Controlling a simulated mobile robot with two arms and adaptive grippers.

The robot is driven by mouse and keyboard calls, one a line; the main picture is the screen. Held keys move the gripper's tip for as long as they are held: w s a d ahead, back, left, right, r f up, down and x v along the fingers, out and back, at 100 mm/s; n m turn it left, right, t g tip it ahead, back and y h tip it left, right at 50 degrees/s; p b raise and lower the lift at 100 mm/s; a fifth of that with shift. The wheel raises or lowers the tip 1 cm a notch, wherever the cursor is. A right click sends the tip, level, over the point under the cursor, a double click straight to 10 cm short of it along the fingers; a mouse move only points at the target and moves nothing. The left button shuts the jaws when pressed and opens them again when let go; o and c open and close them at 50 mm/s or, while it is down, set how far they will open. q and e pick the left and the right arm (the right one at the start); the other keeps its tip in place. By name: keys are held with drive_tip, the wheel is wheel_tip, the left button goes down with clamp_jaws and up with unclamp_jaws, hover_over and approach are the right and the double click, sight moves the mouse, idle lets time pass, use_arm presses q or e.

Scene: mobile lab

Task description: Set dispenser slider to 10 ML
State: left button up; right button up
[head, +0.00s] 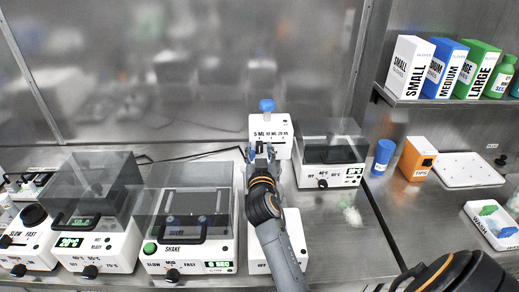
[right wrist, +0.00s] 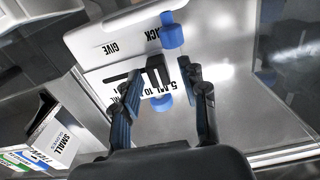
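The white dispenser (head: 283,124) stands at the back of the bench in the head view, with a blue knob on top and 5, 10 and 20 ML marks on its face. In the right wrist view the dispenser (right wrist: 92,45) fills the upper middle, with its black slider (right wrist: 157,75) near the marks; the exact setting cannot be read. My right gripper (head: 261,151) is in front of the dispenser's face. In the wrist view my right gripper (right wrist: 160,84) has its fingers apart, with the slider area between them. Contact with the slider cannot be told. My left gripper is out of view.
A shaker (head: 188,265) and a heater stand left of my arm, and another lidded device (head: 345,172) stands close right of the dispenser. A white device lies partly under my arm. Glove boxes (head: 408,68) stand on the right shelf.

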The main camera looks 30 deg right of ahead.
drive_tip(key=c, duration=0.7)
clamp_jaws()
drive_tip(key=shift+s+d, duration=0.15)
drive_tip(key=shift+d, duration=0.2)
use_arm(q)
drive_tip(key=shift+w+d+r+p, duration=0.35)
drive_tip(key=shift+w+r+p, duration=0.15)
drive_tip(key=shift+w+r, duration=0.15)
use_arm(e)
drive_tip(key=d, duration=0.1)
drive_tip(key=s+d, duration=0.1)
drive_tip(key=shift+s+d, duration=0.3)
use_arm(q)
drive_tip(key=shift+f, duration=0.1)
